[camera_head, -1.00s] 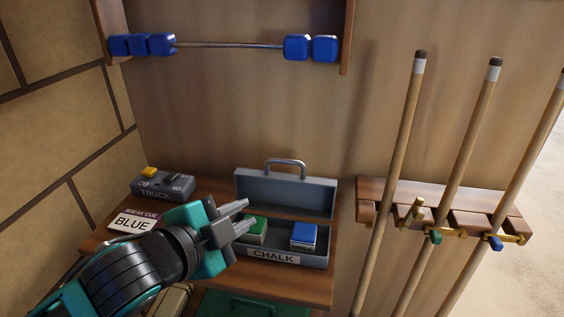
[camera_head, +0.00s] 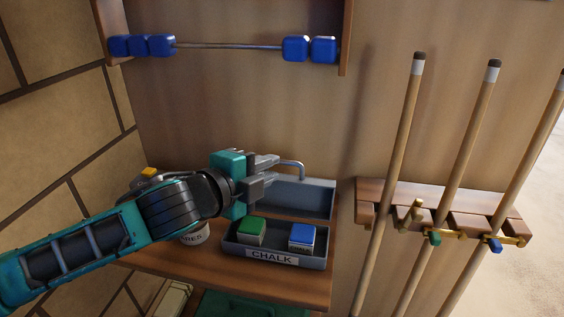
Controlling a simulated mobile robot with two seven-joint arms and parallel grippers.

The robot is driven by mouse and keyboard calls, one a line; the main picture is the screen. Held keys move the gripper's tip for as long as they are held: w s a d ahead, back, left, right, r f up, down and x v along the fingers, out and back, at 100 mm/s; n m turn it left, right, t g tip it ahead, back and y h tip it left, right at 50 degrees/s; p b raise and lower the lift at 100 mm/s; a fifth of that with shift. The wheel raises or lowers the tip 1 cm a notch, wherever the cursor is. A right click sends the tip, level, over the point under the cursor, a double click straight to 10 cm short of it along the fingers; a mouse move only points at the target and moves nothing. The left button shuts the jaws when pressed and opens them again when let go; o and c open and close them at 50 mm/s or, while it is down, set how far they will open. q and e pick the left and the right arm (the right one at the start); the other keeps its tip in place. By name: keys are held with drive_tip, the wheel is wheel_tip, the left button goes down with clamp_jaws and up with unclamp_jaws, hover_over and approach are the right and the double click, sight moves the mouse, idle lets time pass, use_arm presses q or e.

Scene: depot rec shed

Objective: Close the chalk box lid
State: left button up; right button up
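The grey chalk box (camera_head: 318,262), labelled CHALK, stands on the wooden shelf. Its lid (camera_head: 308,198) is open and tilted up at the back, with a metal handle (camera_head: 300,168) on its top edge. A green chalk cube (camera_head: 251,232) and a blue chalk cube (camera_head: 302,237) sit in the tray. My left gripper (camera_head: 274,168) is empty, with a small gap between its fingers. It is in front of the lid's upper left part and hides that corner and part of the handle. I cannot tell whether it touches the lid. My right gripper is out of view.
A white cup (camera_head: 195,238) stands left of the box, partly behind my arm. The switch box (camera_head: 148,174) is mostly hidden. Cue sticks (camera_head: 402,140) stand in a wall rack (camera_head: 372,190) at right. A blue-bead rail (camera_head: 230,45) hangs above.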

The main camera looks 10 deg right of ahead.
sight(282, 163)
use_arm(q)
drive_tip(key=shift+x, duration=2.6)
clamp_jaws()
